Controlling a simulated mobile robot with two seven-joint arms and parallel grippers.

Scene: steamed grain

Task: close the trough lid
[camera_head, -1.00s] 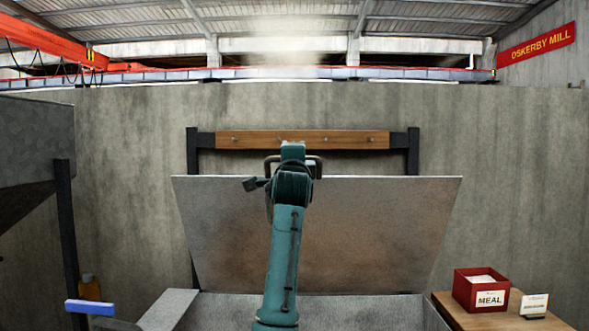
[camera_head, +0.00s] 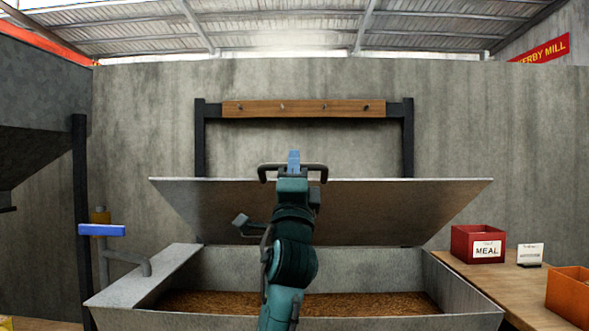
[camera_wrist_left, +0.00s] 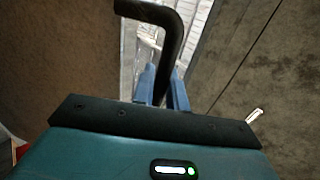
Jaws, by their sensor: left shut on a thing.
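The trough lid (camera_head: 400,205) is a wide grey metal plate, partly open and slanting above the back of the trough (camera_head: 465,318). A dark bar handle (camera_head: 318,168) stands on the lid's upper edge. My left gripper (camera_head: 293,158) is shut on this handle, its blue fingers showing at the edge. In the left wrist view, the blue fingers (camera_wrist_left: 161,88) close around the dark bent handle (camera_wrist_left: 165,15). My left arm covers the middle of the lid and trough. My right gripper is not in view.
Brown grain (camera_head: 380,303) lies in the trough. On the right, a wooden table (camera_head: 490,277) bears a red MEAL box (camera_head: 478,243), a small card (camera_head: 530,255) and an orange box (camera_head: 569,293). A wooden rail (camera_head: 300,108) on dark posts stands behind the lid. A blue lever grip (camera_head: 102,230) is at left.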

